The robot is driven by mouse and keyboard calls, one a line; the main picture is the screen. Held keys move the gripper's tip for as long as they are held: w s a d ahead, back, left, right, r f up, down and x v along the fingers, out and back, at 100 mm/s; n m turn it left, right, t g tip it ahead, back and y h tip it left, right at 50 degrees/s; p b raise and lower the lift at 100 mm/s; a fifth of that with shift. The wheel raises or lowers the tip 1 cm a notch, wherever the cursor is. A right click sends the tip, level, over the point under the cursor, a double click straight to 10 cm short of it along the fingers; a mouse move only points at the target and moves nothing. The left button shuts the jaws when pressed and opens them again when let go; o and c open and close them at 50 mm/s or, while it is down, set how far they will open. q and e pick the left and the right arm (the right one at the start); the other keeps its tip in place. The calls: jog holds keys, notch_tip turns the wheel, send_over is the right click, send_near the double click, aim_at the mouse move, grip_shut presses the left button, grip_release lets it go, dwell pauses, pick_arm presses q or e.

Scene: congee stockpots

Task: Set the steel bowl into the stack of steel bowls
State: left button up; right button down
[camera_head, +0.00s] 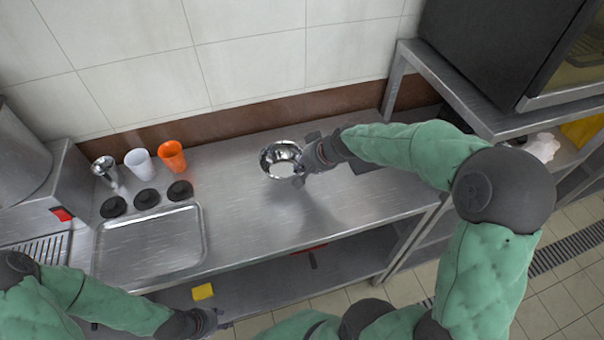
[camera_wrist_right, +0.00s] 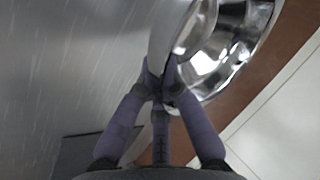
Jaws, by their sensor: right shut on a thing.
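A shiny round steel bowl (camera_head: 281,170) shows over the middle of the steel counter. My right gripper (camera_head: 306,166) is at its right side. In the right wrist view the right gripper (camera_wrist_right: 160,82) is shut on the rim of a steel bowl (camera_wrist_right: 163,38). A second curved steel surface (camera_wrist_right: 243,50) shows beside and behind it, which looks like the bowl stack. From above they overlap, so I cannot tell whether they touch or how many bowls are stacked. My left gripper (camera_head: 208,322) is low at the bottom left, away from the bowls; its fingers are unclear.
A metal tray (camera_head: 150,245), dark round lids (camera_head: 146,199), a white cup (camera_head: 139,163), an orange cup (camera_head: 172,156) and a metal cup (camera_head: 105,170) stand on the left. A tiled wall (camera_head: 250,60) is behind. The counter front (camera_head: 290,225) is clear.

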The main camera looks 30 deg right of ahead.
jog(key=shift+w+f+b, duration=0.15)
jog(key=shift+f+b, duration=0.65)
jog(key=shift+f, duration=0.9)
jog(key=shift+f, duration=0.1)
jog(key=shift+f, duration=0.1)
jog(key=c, duration=1.4)
grip_release()
